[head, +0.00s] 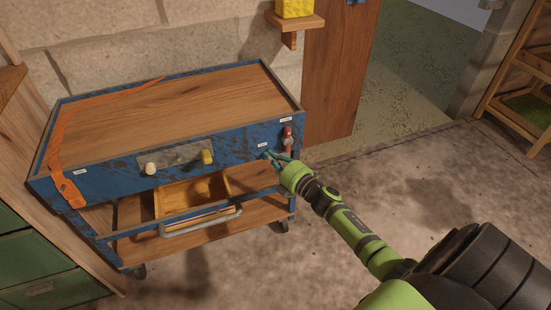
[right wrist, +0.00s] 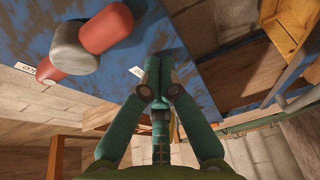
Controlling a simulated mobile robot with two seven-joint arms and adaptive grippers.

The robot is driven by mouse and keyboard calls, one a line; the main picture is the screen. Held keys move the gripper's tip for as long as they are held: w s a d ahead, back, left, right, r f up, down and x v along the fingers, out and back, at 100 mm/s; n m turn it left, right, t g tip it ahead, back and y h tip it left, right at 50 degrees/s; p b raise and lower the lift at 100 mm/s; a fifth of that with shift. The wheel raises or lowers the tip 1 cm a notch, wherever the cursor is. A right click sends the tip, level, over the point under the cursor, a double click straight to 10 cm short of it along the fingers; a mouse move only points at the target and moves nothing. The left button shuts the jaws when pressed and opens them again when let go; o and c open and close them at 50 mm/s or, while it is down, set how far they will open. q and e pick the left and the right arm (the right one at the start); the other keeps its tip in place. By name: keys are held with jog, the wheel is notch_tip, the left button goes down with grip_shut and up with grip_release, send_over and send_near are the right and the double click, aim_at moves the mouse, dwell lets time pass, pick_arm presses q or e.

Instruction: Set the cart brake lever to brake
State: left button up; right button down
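The cart (head: 120,185) is blue with a wooden top. Its brake lever (head: 287,132) is red with a grey hub, on the front panel near the right corner. In the right wrist view the lever (right wrist: 104,28) is large at the upper left. My right gripper (head: 270,155) is just left of and below the lever, close to the panel. In the right wrist view its fingers (right wrist: 161,62) are together and empty, apart from the lever. My left gripper is out of view.
A cream knob (head: 150,169) and a yellow knob (head: 207,157) sit on the panel, left of my gripper. A grey handle (head: 200,222) juts out below. An orange strap (head: 70,190) hangs over the left corner. The floor (head: 420,180) to the right is clear.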

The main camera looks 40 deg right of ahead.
jog(key=s+p, duration=0.1)
jog(key=s, duration=0.8)
jog(key=shift+s+d, duration=0.15)
jog(key=shift+s, duration=0.25)
jog(key=shift+r, duration=0.1)
